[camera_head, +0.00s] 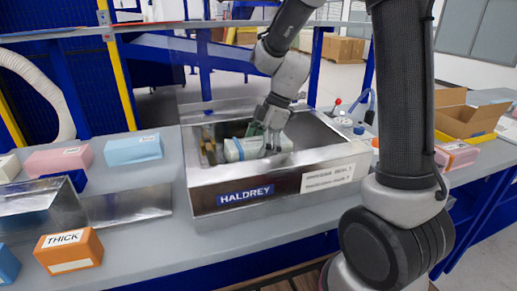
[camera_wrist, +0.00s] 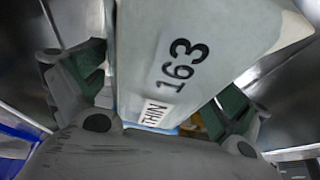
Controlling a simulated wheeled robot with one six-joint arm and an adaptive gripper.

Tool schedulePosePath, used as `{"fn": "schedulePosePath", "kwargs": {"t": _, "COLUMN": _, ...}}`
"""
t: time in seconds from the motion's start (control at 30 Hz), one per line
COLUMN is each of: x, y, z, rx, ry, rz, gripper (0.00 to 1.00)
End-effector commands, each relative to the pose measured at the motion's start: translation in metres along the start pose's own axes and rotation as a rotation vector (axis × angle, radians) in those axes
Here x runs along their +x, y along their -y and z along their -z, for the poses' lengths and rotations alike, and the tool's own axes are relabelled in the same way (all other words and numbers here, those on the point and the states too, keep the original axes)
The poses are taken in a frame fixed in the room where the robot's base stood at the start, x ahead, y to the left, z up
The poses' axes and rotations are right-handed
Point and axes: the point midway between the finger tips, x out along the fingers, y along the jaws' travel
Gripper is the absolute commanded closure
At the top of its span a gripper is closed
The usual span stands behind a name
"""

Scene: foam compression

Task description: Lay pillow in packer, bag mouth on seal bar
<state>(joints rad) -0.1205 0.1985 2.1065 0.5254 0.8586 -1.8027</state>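The pillow (camera_head: 236,150) is a pale grey-green block, lying inside the open steel packer (camera_head: 200,178) marked HALDREY. In the wrist view the pillow (camera_wrist: 160,45) shows the print "163" and a white label reading "THIN". My gripper (camera_head: 270,130) reaches down into the packer at the pillow. In the wrist view my gripper's (camera_wrist: 160,95) two green-padded fingers stand on either side of the pillow. The right pad is close against its edge; a narrow gap seems to show at the left pad. Whether both grip it is unclear. The bag mouth and seal bar are not clearly distinguishable.
On the bench to the left are a pink block (camera_head: 60,160), a light blue block (camera_head: 133,149), an orange block marked THICK (camera_head: 68,250) and a shiny metal tray (camera_head: 40,208). Another pink block (camera_head: 456,155) and an open cardboard box (camera_head: 468,121) are at the right.

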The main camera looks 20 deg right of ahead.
Motion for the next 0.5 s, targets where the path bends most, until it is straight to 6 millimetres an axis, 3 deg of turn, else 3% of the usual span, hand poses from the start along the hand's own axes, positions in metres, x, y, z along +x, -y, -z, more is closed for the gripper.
{"fn": "schedulePosePath", "kwargs": {"t": 0.27, "x": -0.003, "y": 0.000, "z": 0.001, "rx": 0.000, "ry": 0.000, "rz": -0.001, "gripper": 0.01}}
{"fn": "schedulePosePath", "kwargs": {"t": 0.37, "x": -0.013, "y": -0.001, "z": 0.001, "rx": 0.000, "ry": -0.001, "rz": -0.003, "gripper": 0.01}}
{"fn": "schedulePosePath", "kwargs": {"t": 0.5, "x": -0.042, "y": -0.001, "z": 0.001, "rx": 0.000, "ry": -0.001, "rz": -0.006, "gripper": 0.01}}
